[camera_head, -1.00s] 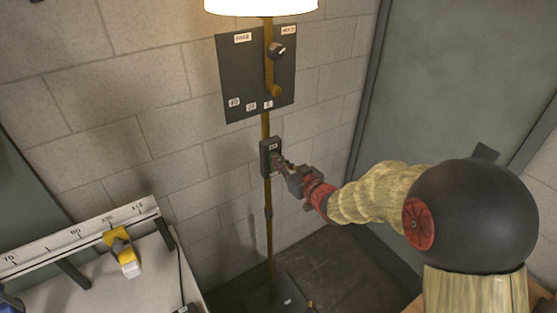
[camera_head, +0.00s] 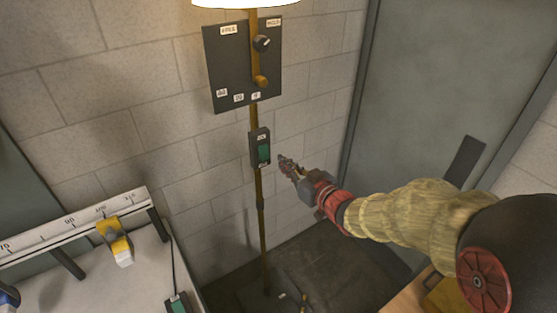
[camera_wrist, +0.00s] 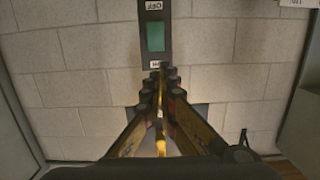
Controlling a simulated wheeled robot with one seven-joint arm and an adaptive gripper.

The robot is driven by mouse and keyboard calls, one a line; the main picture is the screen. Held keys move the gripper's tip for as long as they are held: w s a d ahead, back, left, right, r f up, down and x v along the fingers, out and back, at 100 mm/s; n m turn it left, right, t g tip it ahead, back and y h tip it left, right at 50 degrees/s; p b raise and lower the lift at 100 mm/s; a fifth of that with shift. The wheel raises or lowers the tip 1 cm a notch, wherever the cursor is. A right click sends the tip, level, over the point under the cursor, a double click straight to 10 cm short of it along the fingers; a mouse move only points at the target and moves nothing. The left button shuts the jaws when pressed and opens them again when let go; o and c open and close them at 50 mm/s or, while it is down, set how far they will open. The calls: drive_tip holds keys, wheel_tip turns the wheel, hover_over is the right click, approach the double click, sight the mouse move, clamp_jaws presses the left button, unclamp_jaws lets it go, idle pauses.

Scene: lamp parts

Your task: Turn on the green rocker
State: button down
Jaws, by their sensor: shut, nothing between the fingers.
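The green rocker (camera_head: 264,153) sits in a dark switch box on the brass lamp pole, with a small label above it and another below. In the wrist view the green rocker (camera_wrist: 156,37) shows at top centre, with "OFF" on the label at the picture's top edge. My gripper (camera_head: 284,160) is shut and empty, to the right of the box and apart from it in the head view. In the wrist view my gripper's fingertips (camera_wrist: 160,70) appear just below the box's lower label. I cannot tell which way the rocker is tilted.
A dark panel (camera_head: 218,60) with a knob (camera_head: 262,43) and labels is above the switch box. A bench (camera_head: 105,285) with a ruler and a yellow block (camera_head: 115,241) is at lower left. Another green switch (camera_head: 178,304) lies on the bench's edge.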

drive_tip(key=v, duration=0.2)
drive_tip(key=shift+s+d+r, duration=0.1)
drive_tip(key=shift+s+d, duration=0.05)
drive_tip(key=shift+s, duration=0.15)
idle(0.3)
drive_tip(key=d+f+m+g+h, duration=0.2)
drive_tip(key=d+f+h, duration=0.45)
drive_tip(key=f, duration=0.35)
drive_tip(key=s+d+f+m+g+h+b, duration=0.2)
drive_tip(key=s+d+f+g+h, duration=0.15)
drive_tip(key=s+d, duration=0.55)
drive_tip(key=s+f+m+g+b, duration=0.1)
drive_tip(key=s+m+g+b, duration=0.1)
drive_tip(key=s+b, duration=1.2)
drive_tip(key=s, duration=0.8)
drive_tip(key=shift+s+d+m+y, duration=0.2)
drive_tip(key=shift+d+m+y, duration=0.05)
drive_tip(key=shift+m+y, duration=0.15)
